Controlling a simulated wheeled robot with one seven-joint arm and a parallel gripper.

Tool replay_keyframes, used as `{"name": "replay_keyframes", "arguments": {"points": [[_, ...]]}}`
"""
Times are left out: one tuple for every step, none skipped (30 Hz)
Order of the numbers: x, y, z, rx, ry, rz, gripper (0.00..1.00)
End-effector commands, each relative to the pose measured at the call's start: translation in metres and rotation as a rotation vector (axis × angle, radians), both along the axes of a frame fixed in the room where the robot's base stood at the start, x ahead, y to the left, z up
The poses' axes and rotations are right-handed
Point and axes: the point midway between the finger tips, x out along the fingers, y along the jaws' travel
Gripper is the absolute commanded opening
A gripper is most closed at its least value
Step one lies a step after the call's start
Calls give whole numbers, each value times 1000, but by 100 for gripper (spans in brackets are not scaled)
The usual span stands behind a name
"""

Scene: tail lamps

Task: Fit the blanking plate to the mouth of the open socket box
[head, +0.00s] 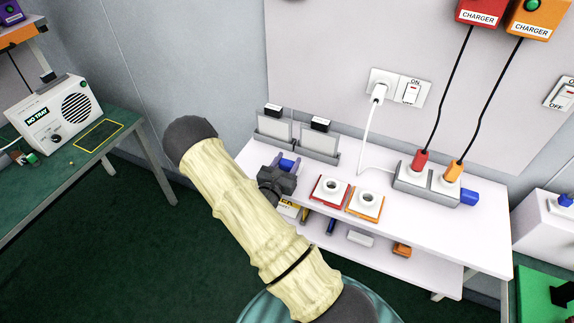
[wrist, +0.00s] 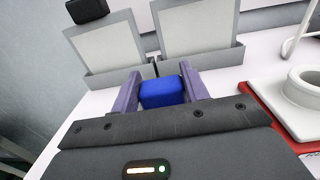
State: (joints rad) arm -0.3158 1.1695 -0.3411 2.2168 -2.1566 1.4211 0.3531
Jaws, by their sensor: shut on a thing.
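My gripper (wrist: 158,92) is shut on a blue block (wrist: 161,93), with one purple finger on each side of it. In the head view, my gripper (head: 283,169) is over the left end of the white bench, in front of two grey holders, and the blue block (head: 287,163) shows between its fingers. The block's underside is hidden, and I cannot tell whether it touches the bench. I cannot tell if it belongs to the blanking plate. A grey socket box (head: 412,184) sits at the bench's right, with red and orange plugs in its top and a blue piece (head: 469,198) at its right end.
Two pale panels with black tops stand in the left holder (head: 275,132) and right holder (head: 319,143). Red-edged (head: 330,190) and orange-edged (head: 365,203) pads with white rings lie right of my gripper. Charger cables and a white cord (head: 362,135) hang above the bench.

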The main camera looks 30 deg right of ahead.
Motion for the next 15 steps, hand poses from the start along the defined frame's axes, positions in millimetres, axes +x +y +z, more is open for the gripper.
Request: {"name": "replay_keyframes", "arguments": {"points": [[0,0,5,0,-1,1,22],[0,1,9,1,-2,1,22],[1,1,14,1,-3,1,22],[0,1,18,1,-2,1,22],[0,1,24,0,-4,1,22],[0,0,30,0,-4,1,22],[1,0,36,0,-5,0,22],[0,0,41,1,-4,0,22],[0,0,48,2,-4,-1,22],[0,0,54,1,-4,0,22],[1,0,59,1,-6,1,22],[0,1,66,2,-5,1,22],[0,1,70,2,-4,1,22],[0,0,74,2,-2,0,22],[0,0,79,1,-3,0,22]]}}
